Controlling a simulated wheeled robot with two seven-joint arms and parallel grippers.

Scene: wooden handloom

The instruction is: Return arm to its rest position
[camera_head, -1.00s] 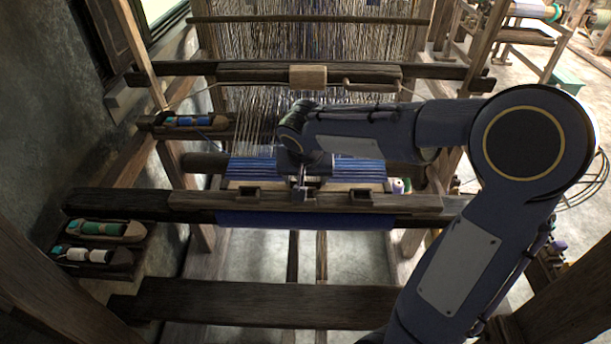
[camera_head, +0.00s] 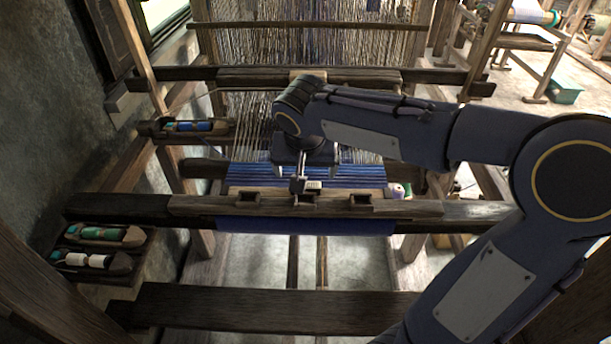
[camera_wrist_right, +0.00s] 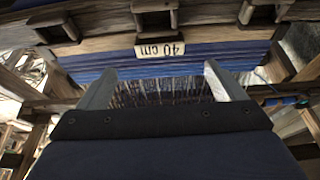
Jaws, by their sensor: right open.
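My right arm (camera_head: 390,125) comes in from the right and reaches over the loom's woven blue cloth (camera_head: 350,177). My right gripper (camera_head: 303,175) hangs above the cloth, just behind the wooden front beam (camera_head: 405,206) with its square sockets. In the wrist view its two fingers (camera_wrist_right: 158,85) are spread wide with nothing between them. My left gripper is not in view.
Shuttles with blue (camera_head: 193,126), green (camera_head: 103,233) and white (camera_head: 88,260) thread lie in wooden trays at the left. A small spool (camera_head: 398,191) stands near the beam's right part. Upright warp threads (camera_head: 310,50) and a crossbar (camera_head: 440,80) stand behind the gripper.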

